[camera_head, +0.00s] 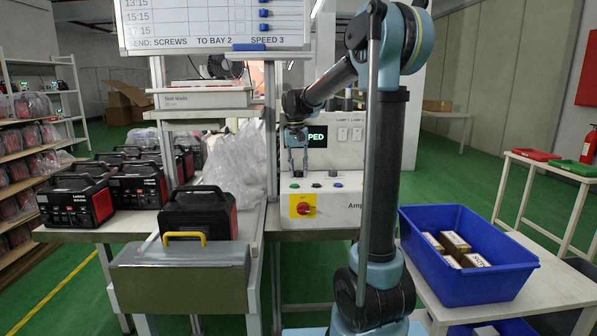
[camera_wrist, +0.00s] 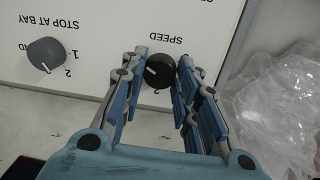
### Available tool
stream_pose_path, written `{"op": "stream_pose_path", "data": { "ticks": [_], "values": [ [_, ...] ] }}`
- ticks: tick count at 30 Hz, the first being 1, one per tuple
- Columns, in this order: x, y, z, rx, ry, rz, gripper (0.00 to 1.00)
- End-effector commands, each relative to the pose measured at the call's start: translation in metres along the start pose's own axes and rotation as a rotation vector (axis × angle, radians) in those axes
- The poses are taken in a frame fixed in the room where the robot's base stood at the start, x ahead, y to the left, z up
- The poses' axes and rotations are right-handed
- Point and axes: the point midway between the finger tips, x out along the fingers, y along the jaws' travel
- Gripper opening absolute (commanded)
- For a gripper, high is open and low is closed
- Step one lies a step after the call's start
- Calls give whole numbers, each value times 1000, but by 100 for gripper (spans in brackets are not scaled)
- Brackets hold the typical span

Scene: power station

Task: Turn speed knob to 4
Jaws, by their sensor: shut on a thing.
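The speed knob (camera_wrist: 158,73) is round and black with a white pointer line, on a white panel (camera_wrist: 105,45) under the upside-down word SPEED in the wrist view. My gripper (camera_wrist: 164,60) has its blue-padded fingers on both sides of this knob and is shut on it. The fingers hide most of the dial around it, so I cannot read its setting. A second black knob (camera_wrist: 46,54), labelled STOP AT BAY, sits to the left, apart from my fingers.
A whiteboard (camera_head: 215,22) reads SPEED 3. Crumpled clear plastic (camera_wrist: 275,115) lies right of the panel. A blue crate (camera_head: 460,285) stands right.

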Motion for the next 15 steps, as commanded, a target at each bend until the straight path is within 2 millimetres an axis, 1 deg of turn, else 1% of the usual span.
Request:
{"op": "stream_pose_path", "data": {
  "ticks": [1, 2, 3, 4, 5, 15],
  "values": [
    [0, 0, -2, 0, 3, 0, 5],
    [0, 0, -2, 0, 3, 0, 31],
    [0, 0, -2, 0, 3, 0, 40],
    [0, 0, -1, 0, 3, 0, 47],
    [0, 0, -1, 0, 3, 0, 49],
    [-1, 0, 0, -1, 1, 0, 49]
  ]
}}
